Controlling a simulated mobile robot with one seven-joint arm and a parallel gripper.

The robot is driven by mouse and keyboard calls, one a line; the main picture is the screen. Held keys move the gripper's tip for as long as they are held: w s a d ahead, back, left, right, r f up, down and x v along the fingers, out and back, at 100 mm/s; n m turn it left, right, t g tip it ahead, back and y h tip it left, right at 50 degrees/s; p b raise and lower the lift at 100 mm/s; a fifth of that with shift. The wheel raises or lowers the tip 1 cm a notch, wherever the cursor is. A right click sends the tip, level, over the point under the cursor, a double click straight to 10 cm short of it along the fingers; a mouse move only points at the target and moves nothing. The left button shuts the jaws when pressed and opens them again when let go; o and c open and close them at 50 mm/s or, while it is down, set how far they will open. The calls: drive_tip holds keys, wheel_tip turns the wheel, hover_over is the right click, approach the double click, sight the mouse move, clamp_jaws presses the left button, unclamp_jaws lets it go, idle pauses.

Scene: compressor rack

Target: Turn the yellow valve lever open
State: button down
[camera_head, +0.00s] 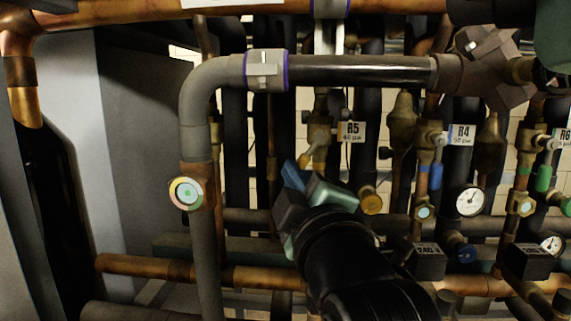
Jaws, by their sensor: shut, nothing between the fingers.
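The yellow valve lever (307,158) shows just left of the R5 tag (351,132). It slants down and to the left from a brass valve (320,132) on a vertical pipe. My gripper (297,177) is at the middle of the view, just below the lever in the picture. It is shut and empty, with blue and green faces showing. I cannot tell whether its tips touch the lever or are apart from it in depth. My dark wrist covers the pipes below the valve.
A thick grey pipe (197,120) bends down in front, left of my gripper, with a round gauge (186,193). A blue lever (436,175) by the R4 tag (461,134) and a green lever (544,178) are to the right. Copper pipes (150,266) cross below.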

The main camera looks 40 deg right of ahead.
drive_tip(key=n, duration=0.1)
drive_tip(key=s+d+n, duration=0.1)
drive_tip(key=f+n+y, duration=0.1)
drive_tip(key=n, duration=0.1)
drive_tip(key=shift+s+d+g, duration=0.25)
drive_tip(key=shift+s+g, duration=0.05)
drive_tip(key=shift+s+d+b, duration=0.2)
drive_tip(key=shift+b, duration=0.1)
idle(0.4)
idle(0.5)
